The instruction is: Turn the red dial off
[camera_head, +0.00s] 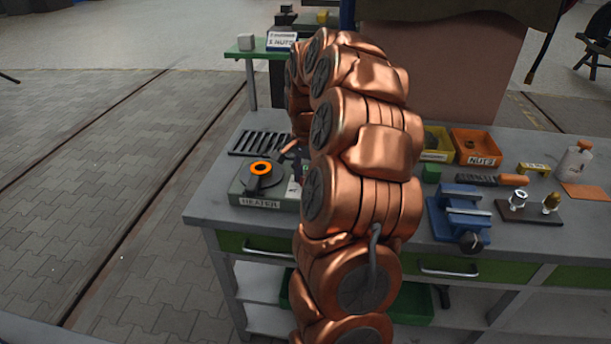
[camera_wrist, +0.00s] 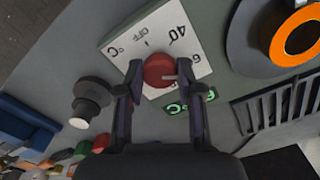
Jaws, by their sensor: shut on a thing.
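The red dial (camera_wrist: 158,72) sits on a white scale plate (camera_wrist: 178,40) in the wrist view. The plate carries the word OFF, a 40 and degree marks. A pale pointer line on the dial points to the right in that view, away from the OFF mark. My gripper (camera_wrist: 160,67) is shut on the dial, one finger on each side. A green lit display (camera_wrist: 190,103) lies beside the plate, partly behind a finger. In the head view the heater (camera_head: 262,202) stands at the bench's left end, and my arm hides the dial.
An orange glowing ring (camera_head: 261,168) sits on the heater's dark plate. A black slotted rack (camera_head: 258,143) lies behind it. A blue vise (camera_head: 462,213), a yellow bin (camera_head: 437,155) and an orange nuts bin (camera_head: 476,160) stand right of my arm. A dark round knob-like part (camera_wrist: 92,98) is left of my fingers.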

